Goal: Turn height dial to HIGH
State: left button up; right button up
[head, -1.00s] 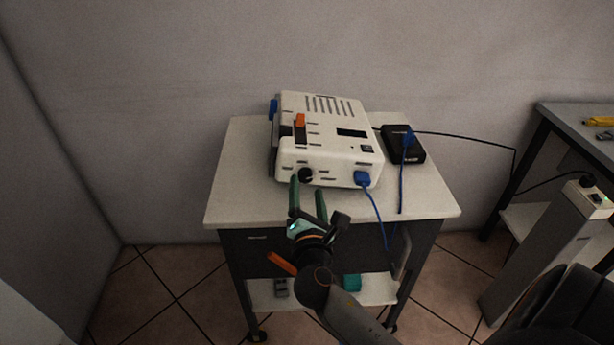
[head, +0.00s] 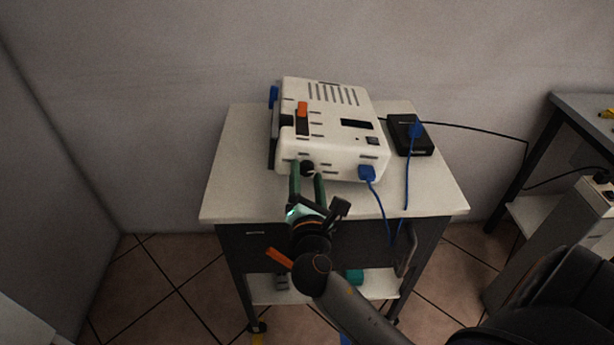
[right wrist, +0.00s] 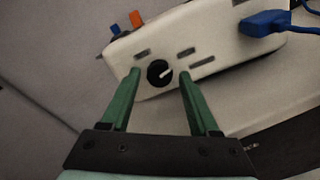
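A black round dial (head: 307,168) sits on the near front face of a white device (head: 345,165). In the right wrist view the dial (right wrist: 160,73) has a white pointer line aimed right and slightly up. My right gripper (head: 307,174) is in front of the dial, with its green fingers apart. In the right wrist view the dial shows between the fingertips of the right gripper (right wrist: 160,75), with a visible gap on each side. The labels by the dial are too small to read. My left gripper is not in view.
The device stands on a white-topped cart (head: 228,190). A blue plug (head: 367,173) with a hanging blue cable is right of the dial. An orange slider (head: 302,109) is on top. A black box (head: 411,136) with cables lies to the right. The cart top's left side is clear.

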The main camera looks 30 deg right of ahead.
grip_shut()
dwell(0.3)
jog(key=shift+m, duration=1.1)
jog(key=shift+o, duration=0.9)
grip_release()
